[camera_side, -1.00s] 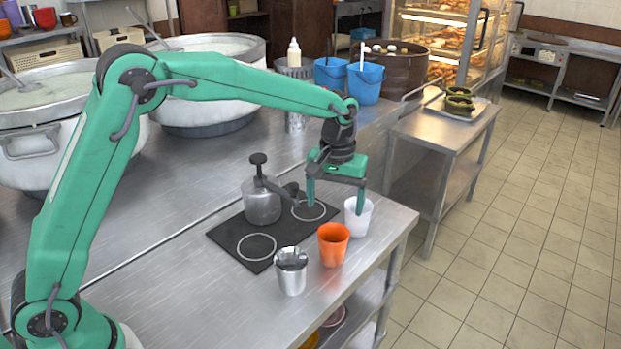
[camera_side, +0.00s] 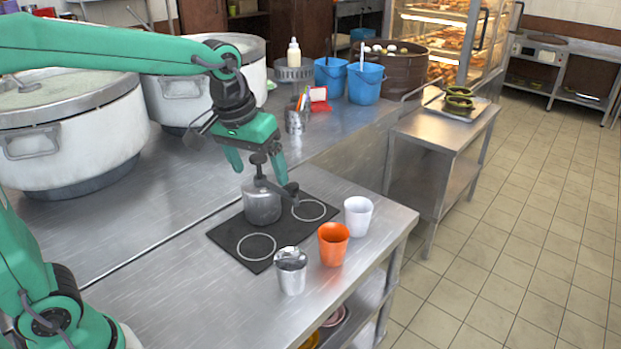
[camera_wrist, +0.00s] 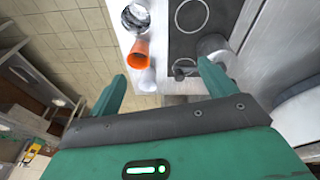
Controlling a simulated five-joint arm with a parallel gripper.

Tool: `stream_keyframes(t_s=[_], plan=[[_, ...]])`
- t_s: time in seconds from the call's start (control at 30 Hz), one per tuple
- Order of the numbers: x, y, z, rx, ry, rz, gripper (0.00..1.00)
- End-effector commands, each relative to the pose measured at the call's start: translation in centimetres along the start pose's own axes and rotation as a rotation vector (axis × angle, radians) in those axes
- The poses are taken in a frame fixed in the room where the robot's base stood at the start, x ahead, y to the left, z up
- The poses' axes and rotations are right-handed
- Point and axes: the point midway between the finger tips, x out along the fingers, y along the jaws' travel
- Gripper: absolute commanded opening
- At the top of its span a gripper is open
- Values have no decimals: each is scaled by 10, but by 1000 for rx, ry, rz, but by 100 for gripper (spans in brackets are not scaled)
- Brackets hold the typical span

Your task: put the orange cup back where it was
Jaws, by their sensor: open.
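The orange cup (camera_side: 333,246) stands upright on the steel counter, just off the right edge of a black mat. It stands between a white cup (camera_side: 358,217) and a metal cup (camera_side: 291,276). It also shows in the wrist view (camera_wrist: 138,56).
Two large white stockpots (camera_side: 62,150) stand at the left and back. Blue buckets (camera_side: 364,84), a metal holder (camera_side: 297,121) and a red-framed card (camera_side: 319,98) stand at the back of the counter. The counter's right edge lies close beyond the cups.

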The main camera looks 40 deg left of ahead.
Motion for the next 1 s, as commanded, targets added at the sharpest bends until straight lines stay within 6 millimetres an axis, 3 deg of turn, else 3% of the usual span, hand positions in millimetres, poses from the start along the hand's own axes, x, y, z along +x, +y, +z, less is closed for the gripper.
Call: stream_keyframes(t_s=[0.3,0.6,0.8,1.0], plan=[[-27,-34,56,80,104,12,84],[-30,-60,109,155,197,7,84],[-27,-69,131,192,239,0,84],[-24,-72,138,204,251,-3,84]])
